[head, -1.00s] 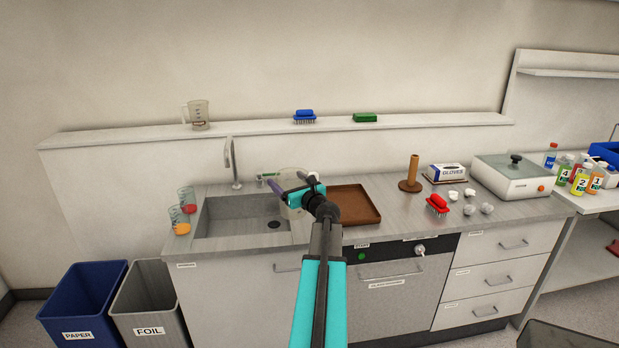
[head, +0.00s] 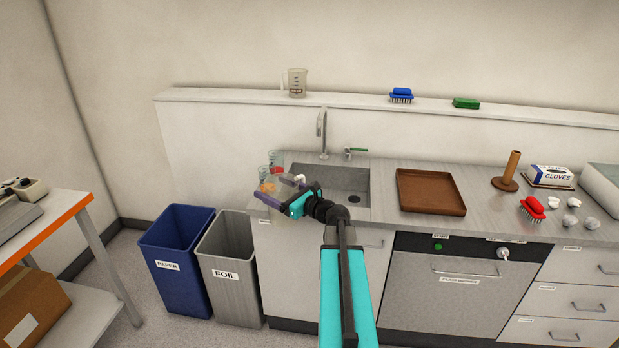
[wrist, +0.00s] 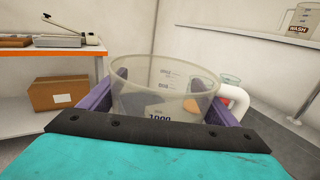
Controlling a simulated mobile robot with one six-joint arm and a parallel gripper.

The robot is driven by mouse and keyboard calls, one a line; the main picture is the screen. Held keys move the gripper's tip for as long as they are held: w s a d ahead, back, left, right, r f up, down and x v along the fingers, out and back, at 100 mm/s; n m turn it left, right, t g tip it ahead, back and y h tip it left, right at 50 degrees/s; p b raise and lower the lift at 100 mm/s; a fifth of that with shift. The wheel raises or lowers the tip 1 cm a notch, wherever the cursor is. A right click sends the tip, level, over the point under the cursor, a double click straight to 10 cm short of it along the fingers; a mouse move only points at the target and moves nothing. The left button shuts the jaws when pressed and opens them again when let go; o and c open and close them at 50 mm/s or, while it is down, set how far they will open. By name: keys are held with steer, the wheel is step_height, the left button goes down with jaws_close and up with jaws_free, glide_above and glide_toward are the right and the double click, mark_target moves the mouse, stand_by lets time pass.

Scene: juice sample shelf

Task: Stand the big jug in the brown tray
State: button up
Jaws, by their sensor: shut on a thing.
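My gripper (head: 276,196) is shut on the big jug (wrist: 160,92), a clear jug with printed marks and a white handle. In the wrist view the purple fingers (wrist: 165,100) sit on both sides of its wall, and the jug looks upright. In the head view the jug (head: 279,187) is faint, partly hidden by my gripper, at the left end of the sink. The brown tray (head: 431,192) lies flat and empty on the counter, right of the sink, well to the right of my gripper.
Small beakers (head: 265,173) with red and orange liquid stand behind the held jug. The sink (head: 345,184) and tap (head: 322,133) lie between jug and tray. A smaller jug (head: 297,83) stands on the ledge.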

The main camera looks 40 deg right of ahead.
steer(key=a+f+n+g+y+b, duration=0.1)
steer(key=a+f+n+g+y, duration=0.1)
steer(key=a, duration=1.1)
steer(key=s+a+f+n+g+y+b, duration=0.1)
steer(key=a+f+n+g+y, duration=0.2)
steer(key=a, duration=1.1)
steer(key=a+f+n+g+y+b, duration=0.1)
steer(key=a+n+y, duration=0.3)
steer(key=a, duration=0.9)
steer(key=f+g+y, duration=0.1)
steer(key=y, duration=0.2)
steer(key=shift+s+a+f, duration=0.25)
steer(key=shift+a+f, duration=0.05)
steer(key=shift+a, duration=0.05)
